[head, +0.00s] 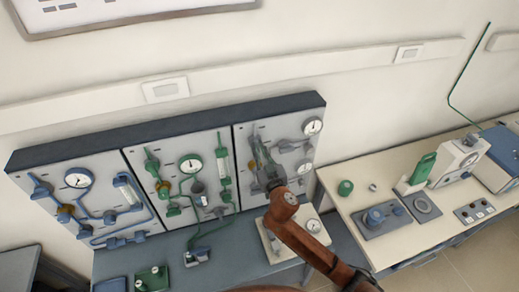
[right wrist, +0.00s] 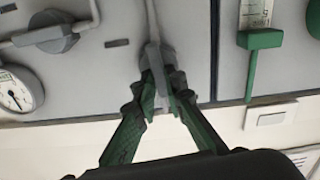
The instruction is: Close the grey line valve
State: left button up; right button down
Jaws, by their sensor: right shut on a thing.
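The grey line runs on the right-hand panel (head: 245,140) of the wall board in the head view, with grey fittings and gauges. My right gripper (head: 262,165) reaches up to the left part of this panel. In the right wrist view, the fingers of my right gripper (right wrist: 163,88) are shut on the grey valve (right wrist: 154,54), around its handle. A thin grey pipe runs from the valve to the picture's top edge. The fingers hide part of the handle, so its exact angle is hard to tell. My left gripper is not in view.
A green line panel (head: 170,155) is in the middle and a blue line panel (head: 55,180) at the left. A grey gauge (right wrist: 17,90) and a green fitting (right wrist: 262,40) flank the valve. A bench (head: 345,185) with instruments stands at the right.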

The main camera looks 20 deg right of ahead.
jog(key=shift+a+f+n+p, duration=0.15)
jog(key=shift+n+p, duration=0.7)
jog(key=shift+n, duration=1.9)
jog(key=shift+a+f+n+p, duration=0.1)
jog(key=shift+n+p, duration=0.75)
jog(key=shift+n, duration=1.85)
jog(key=shift+a+f+n+p, duration=0.15)
jog(key=shift+n+p, duration=0.7)
jog(key=shift+n, duration=1.9)
jog(key=shift+d, duration=0.1)
jog(key=c, duration=2)
grip_release()
jog(key=shift+s, duration=0.15)
jog(key=s, duration=1.1)
jog(key=shift+s+d, duration=0.2)
jog(key=shift+s, duration=0.2)
